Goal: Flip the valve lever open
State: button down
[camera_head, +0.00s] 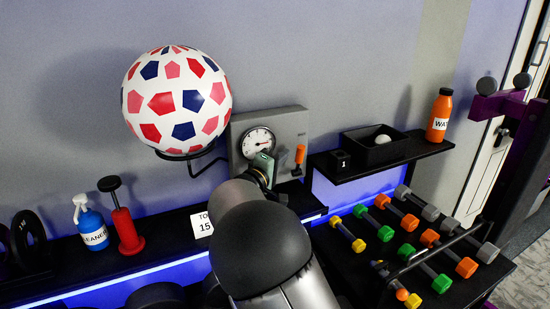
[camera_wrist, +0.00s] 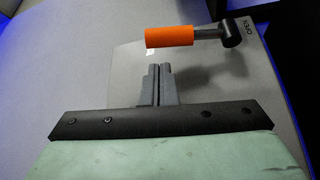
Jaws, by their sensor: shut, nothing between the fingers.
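The valve lever (camera_head: 300,154) is on the right side of a grey gauge panel (camera_head: 284,122) on the wall. Its orange grip points up from a dark pivot in the head view. In the wrist view the lever (camera_wrist: 170,36) lies across the top, grip to the left, dark pivot (camera_wrist: 231,32) to the right beside small lettering that seems to read OPEN. My gripper (camera_wrist: 158,68) is shut and empty, its tips just below the orange grip in that picture, apparently not touching. In the head view my arm covers the panel's lower part and my fingertips are hard to make out.
A round dial (camera_head: 258,142) sits left of the lever. A ball (camera_head: 178,101) rests on a wall bracket to the left. A shelf (camera_head: 350,176) with a black bin (camera_head: 374,150) and orange bottle (camera_head: 439,116) stands right. A dumbbell rack (camera_head: 345,262) is below.

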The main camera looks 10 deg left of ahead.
aim_at(300, 157)
jog(key=shift+p+x, duration=0.65)
jog(key=shift+x, duration=1.5)
jog(key=shift+f+b, duration=0.15)
jog(key=shift+b, duration=0.15)
